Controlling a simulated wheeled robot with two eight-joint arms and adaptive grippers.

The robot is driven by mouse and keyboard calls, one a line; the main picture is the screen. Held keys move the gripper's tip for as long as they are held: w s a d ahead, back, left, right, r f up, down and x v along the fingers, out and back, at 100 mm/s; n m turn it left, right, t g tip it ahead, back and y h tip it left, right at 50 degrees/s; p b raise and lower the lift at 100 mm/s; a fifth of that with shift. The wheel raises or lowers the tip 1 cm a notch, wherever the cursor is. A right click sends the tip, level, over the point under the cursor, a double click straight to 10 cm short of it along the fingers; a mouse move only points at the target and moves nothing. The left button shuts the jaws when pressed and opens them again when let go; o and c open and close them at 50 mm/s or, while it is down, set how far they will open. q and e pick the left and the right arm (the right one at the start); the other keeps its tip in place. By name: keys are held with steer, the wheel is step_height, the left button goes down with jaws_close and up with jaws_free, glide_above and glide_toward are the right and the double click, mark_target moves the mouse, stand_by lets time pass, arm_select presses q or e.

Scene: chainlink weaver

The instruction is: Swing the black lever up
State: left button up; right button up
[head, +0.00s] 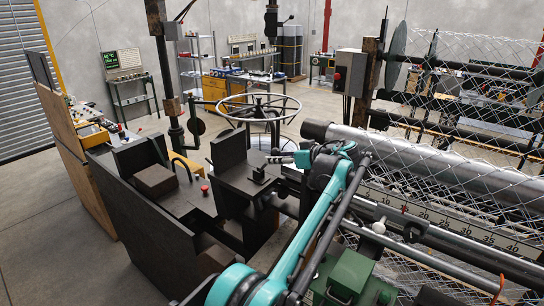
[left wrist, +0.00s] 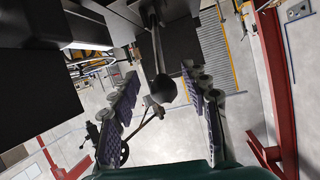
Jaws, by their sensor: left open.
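The black lever (left wrist: 157,50) shows in the left wrist view as a thin rod ending in a round black knob (left wrist: 163,89). It runs from the dark machine parts at the top toward the gap between my fingers. My left gripper (left wrist: 160,74) is open, with one padded finger on each side of the knob and visible gaps to both. I cannot tell whether the knob is fully between the fingers in depth. In the head view my left gripper (head: 281,158) is beside the dark machine block, and I cannot make out the lever there. My right gripper is not in view.
Dark machine blocks (head: 231,153) stand just left of the gripper. A large handwheel (head: 259,103) is behind it. Steel rollers (head: 430,165) and chainlink mesh (head: 500,190) fill the right side. A green box (head: 348,275) is at the lower front. Open floor (head: 60,235) lies left.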

arm_select(q)
steer(key=shift+x, duration=1.8)
jaws_close()
